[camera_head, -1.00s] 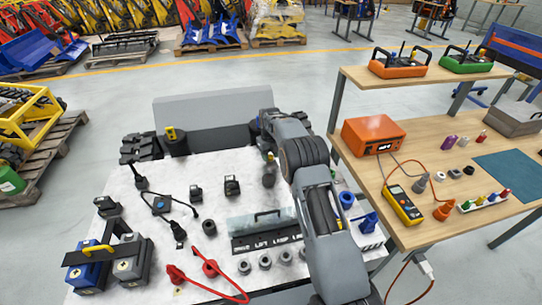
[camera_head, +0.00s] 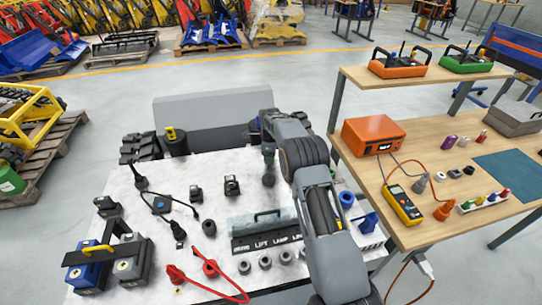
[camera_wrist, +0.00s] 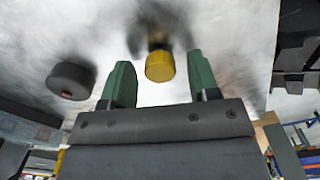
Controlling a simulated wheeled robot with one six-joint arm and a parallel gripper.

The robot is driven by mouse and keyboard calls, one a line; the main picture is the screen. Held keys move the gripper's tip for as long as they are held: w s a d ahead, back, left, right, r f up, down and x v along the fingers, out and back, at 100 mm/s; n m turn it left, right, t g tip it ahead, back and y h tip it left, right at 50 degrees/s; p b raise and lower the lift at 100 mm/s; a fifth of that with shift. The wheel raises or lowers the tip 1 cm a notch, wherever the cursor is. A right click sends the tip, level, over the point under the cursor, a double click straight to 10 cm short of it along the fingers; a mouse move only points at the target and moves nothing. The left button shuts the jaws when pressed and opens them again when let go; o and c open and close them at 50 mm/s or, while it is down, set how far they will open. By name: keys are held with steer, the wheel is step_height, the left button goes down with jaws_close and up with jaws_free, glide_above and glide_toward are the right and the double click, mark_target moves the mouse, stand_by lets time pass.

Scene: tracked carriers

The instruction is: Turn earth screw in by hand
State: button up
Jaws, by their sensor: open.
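The yellow round head (camera_wrist: 160,67), which looks like the earth screw, shows in the wrist view in front of a dark, blurred post. My gripper (camera_wrist: 158,84) is open, with one green finger on each side of the yellow head. Clear gaps show between the head and both fingers, and nothing is held. In the head view my gripper (camera_head: 268,156) points down over the back of the white panel, above a dark knob (camera_head: 269,181). The yellow head is hidden there behind my gripper and arm.
A dark round knob (camera_wrist: 71,80) stands left of my fingers in the wrist view. The white panel (camera_head: 118,185) carries several dark switches, grey sockets and a red cable (camera_head: 222,291). Blue and grey batteries (camera_head: 130,265) sit at front left. A wooden workbench (camera_head: 440,231) stands right.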

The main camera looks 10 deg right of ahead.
steer(key=n, duration=0.5)
steer(key=shift+n, duration=0.4)
steer(key=n, duration=0.9)
steer(key=shift+n, duration=0.3)
steer(key=n, duration=0.3)
steer(key=shift+n, duration=0.4)
steer(key=c, duration=0.8)
steer(key=m, duration=0.3)
steer(key=shift+m, duration=0.3)
steer(key=m, duration=0.4)
steer(key=shift+m, duration=1.1)
